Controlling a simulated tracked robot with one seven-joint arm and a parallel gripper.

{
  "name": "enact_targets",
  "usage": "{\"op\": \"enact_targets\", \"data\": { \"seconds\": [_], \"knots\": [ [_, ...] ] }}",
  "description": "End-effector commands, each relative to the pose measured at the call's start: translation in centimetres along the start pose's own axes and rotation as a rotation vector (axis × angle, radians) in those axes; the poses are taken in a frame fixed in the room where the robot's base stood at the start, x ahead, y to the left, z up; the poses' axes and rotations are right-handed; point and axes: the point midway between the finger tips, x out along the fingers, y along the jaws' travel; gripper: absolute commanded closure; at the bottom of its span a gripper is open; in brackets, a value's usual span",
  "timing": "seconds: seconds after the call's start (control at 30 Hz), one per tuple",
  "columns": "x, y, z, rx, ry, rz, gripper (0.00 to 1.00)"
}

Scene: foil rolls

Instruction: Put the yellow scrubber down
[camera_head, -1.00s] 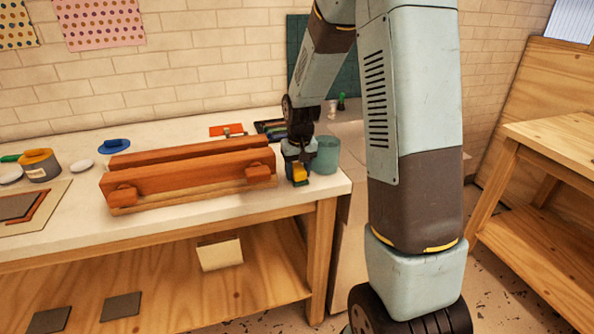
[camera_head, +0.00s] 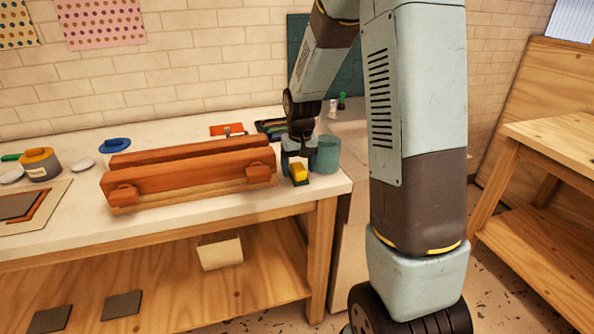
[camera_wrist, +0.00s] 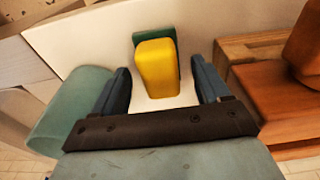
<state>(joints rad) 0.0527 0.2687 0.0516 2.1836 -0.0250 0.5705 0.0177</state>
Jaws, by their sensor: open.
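The yellow scrubber (camera_head: 298,172) with a dark green pad rests on the white table top near its right front corner. In the wrist view the yellow scrubber (camera_wrist: 156,68) lies between my two finger tips, with a visible gap on each side. My gripper (camera_head: 296,158) is open and sits just above and behind the scrubber; in the wrist view its dark blue fingers (camera_wrist: 165,88) are spread apart and hold nothing.
A teal cup (camera_head: 327,155) stands close to the right of my gripper. A long orange-brown wooden clamp-like block (camera_head: 190,180) lies close on the left. The table's front edge (camera_head: 250,208) is near the scrubber. A tray (camera_head: 270,127) lies behind.

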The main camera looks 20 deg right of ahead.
Motion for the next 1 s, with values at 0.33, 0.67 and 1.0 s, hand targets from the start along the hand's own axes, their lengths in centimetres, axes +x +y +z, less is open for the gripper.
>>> {"op": "enact_targets", "data": {
  "seconds": [0.33, 0.67, 1.0],
  "knots": [
    [-6.7, 0.0, -0.1, 0.001, 0.005, 0.0, 0.25],
    [-10.5, 0.0, 0.0, 0.0, 0.002, 0.0, 0.25],
    [-15.3, 0.0, 3.6, -0.001, 0.064, 0.006, 0.25]
  ]
}}
